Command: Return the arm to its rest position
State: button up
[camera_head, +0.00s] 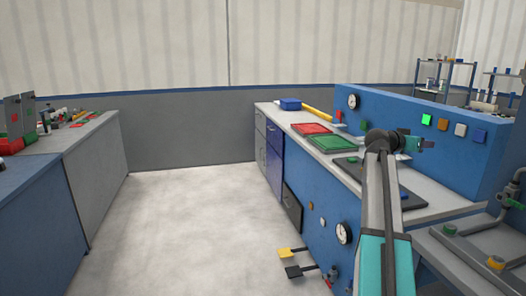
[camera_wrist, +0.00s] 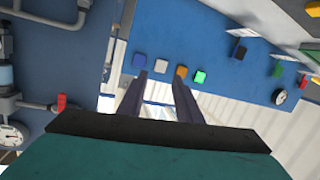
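My gripper (camera_head: 427,144) is at the end of my raised arm, above the workbench and in front of the blue back panel in the head view. Its tip points to the right. In the wrist view the two dark fingers of my gripper (camera_wrist: 160,77) stand apart, with nothing between them. Past the fingertips a row of square buttons shows, among them a lit green button (camera_wrist: 200,77), which is also on the panel in the head view (camera_head: 427,120).
The workbench (camera_head: 446,200) holds a red tray (camera_head: 311,129) and a green tray (camera_head: 332,143). Pipes with a yellow cap (camera_head: 496,262) stand at the lower right. Pedals (camera_head: 293,271) stick out at the bench's foot. The floor (camera_head: 190,220) left of the bench is clear.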

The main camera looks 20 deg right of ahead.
jog(key=w+a+f+n+t+y+p, duration=0.1)
jog(key=w+a+f, duration=0.35)
jog(key=f, duration=0.35)
jog(key=w+a+f+n+y+p, duration=0.1)
jog(key=w+a+f+n+y, duration=0.15)
jog(key=a+f, duration=0.4)
jog(key=w+a+f+t+p, duration=0.15)
jog(key=w+a+f, duration=0.25)
jog(key=f, duration=0.6)
jog(key=s+a+f+n+g+y+p, duration=0.1)
jog(key=s+a+f+n+y+p, duration=0.1)
jog(key=a+f, duration=0.9)
jog(key=s+a+f+n+g+y+p, duration=0.1)
jog(key=a+f+n+y+p, duration=0.15)
jog(key=a+f, duration=0.9)
jog(key=s+a+f+n+g+y+p, duration=0.2)
jog(key=s+a+f+n+g+y, duration=0.15)
jog(key=s+a+f, duration=1.4)
jog(key=s+a+f+n+g+y, duration=0.1)
jog(key=s+a, duration=0.2)
jog(key=s, duration=0.4)
jog(key=s+a+f+n+g+y+p, duration=0.1)
jog(key=s+a, duration=0.3)
jog(key=s, duration=0.4)
jog(key=s+a+f+n+g+y, duration=0.1)
jog(key=s+a, duration=0.3)
jog(key=s, duration=0.4)
jog(key=shift+s+a+f+g+y+p, duration=0.15)
jog(key=shift+f+g+y+p, duration=0.15)
jog(key=shift+f+g+y, duration=0.35)
